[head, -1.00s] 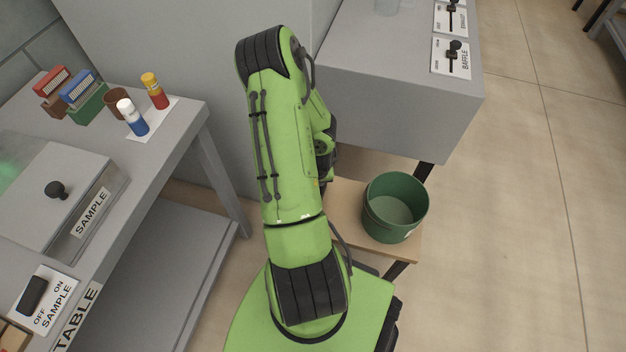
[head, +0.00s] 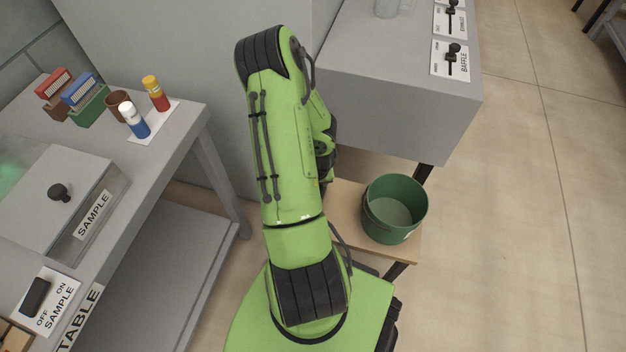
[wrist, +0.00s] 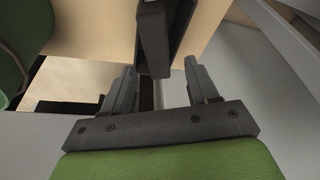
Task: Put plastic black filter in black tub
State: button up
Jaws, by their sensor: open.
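In the wrist view, a dark, narrow rectangular piece (wrist: 153,38), probably the black filter, stands over a light wooden surface. My gripper (wrist: 160,66) is open, with one finger on each side of the piece's near end in the picture. Gaps show on both sides, so it is not gripped. In the head view my gripper is hidden behind my green arm. I see no black tub. A dark green round tub (head: 395,212) stands on the low wooden shelf, right of my arm; it looks empty. Part of a green curved wall shows at the wrist view's left edge.
The low wooden shelf (head: 346,232) lies beneath a grey bench (head: 395,115) with baffle switches. On the left grey table (head: 185,122) are a sample box (head: 60,205), coloured card boxes, a brown cup (head: 117,103) and two bottles. Open floor lies at the right.

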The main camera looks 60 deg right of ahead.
jog(key=p+v, duration=0.3)
jog(key=v, duration=0.9)
jog(key=w+a+r+n+t+y, duration=0.25)
jog(key=w+a+r+n, duration=0.35)
jog(key=w+a+r, duration=0.65)
jog(key=s+a+r+n, duration=0.2)
jog(key=s+a+r, duration=0.2)
jog(key=a+r, duration=0.2)
jog(key=s+a+r+n+t, duration=0.1)
jog(key=s+a+r+n, duration=0.2)
jog(key=a+r, duration=0.4)
jog(key=s+a, duration=0.1)
jog(key=a, duration=0.2)
jog(key=shift+s+r+n, duration=0.15)
jog(key=shift+r+n, duration=0.1)
jog(key=shift+n, duration=0.05)
